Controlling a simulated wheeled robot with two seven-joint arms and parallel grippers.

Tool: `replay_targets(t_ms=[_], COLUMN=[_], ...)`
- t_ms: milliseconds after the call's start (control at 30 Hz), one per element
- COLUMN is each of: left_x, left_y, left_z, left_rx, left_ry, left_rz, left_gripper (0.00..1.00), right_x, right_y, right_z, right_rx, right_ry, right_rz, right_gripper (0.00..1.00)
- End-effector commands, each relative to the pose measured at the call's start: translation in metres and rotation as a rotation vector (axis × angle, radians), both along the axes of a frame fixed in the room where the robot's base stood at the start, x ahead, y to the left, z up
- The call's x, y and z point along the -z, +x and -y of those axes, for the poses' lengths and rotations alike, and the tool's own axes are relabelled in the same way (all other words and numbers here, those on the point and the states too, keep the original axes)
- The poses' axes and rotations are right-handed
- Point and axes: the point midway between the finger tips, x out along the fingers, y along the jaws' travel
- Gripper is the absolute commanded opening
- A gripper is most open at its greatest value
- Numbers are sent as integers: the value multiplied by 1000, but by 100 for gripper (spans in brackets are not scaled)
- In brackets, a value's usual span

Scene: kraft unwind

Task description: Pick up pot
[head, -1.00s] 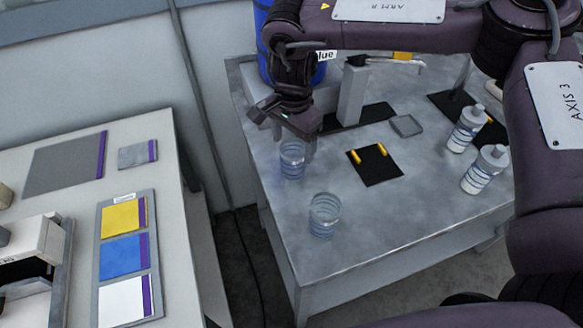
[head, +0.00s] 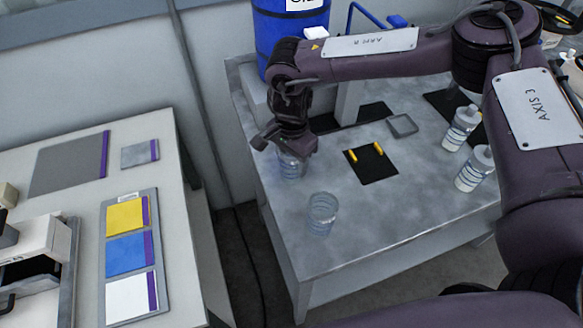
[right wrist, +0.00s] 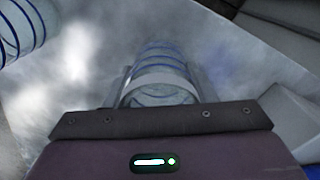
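Two clear pots with blue rings stand on the grey metal table; the task does not say which is meant. The far pot (head: 290,168) is partly hidden under my right gripper (head: 288,153). In the right wrist view this pot (right wrist: 160,72) lies between the two fingers (right wrist: 162,90), one on each side. The fingers look spread about as wide as the pot's rim; I see no clear grip on it. The near pot (head: 322,214) stands apart, closer to the table's front edge. It may be the ringed pot (right wrist: 20,28) at the wrist view's upper left. My left gripper is not in view.
A black mat (head: 378,166) with yellow pegs lies right of the pots, with a small grey tray (head: 402,125) behind it. Two white bottles (head: 461,128) (head: 474,168) stand farther right. A blue drum (head: 290,35) stands behind. A bench with coloured cards (head: 126,255) is at left.

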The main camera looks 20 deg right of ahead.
Motion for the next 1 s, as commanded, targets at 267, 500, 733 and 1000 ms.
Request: replay_targets(t_ms=[267, 500, 733, 1000], left_x=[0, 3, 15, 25], left_y=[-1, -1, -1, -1], left_z=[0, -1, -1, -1], left_rx=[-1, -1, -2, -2], left_ry=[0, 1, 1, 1], left_rz=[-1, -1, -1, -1], left_gripper=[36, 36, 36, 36], right_x=[0, -10, -48, -131], right_y=[0, 1, 2, 2], right_z=[0, 0, 0, -1], right_rx=[0, 0, 0, -1], right_ry=[1, 2, 2, 0], right_rz=[1, 3, 7, 9], right_gripper=[25, 25, 25, 25])
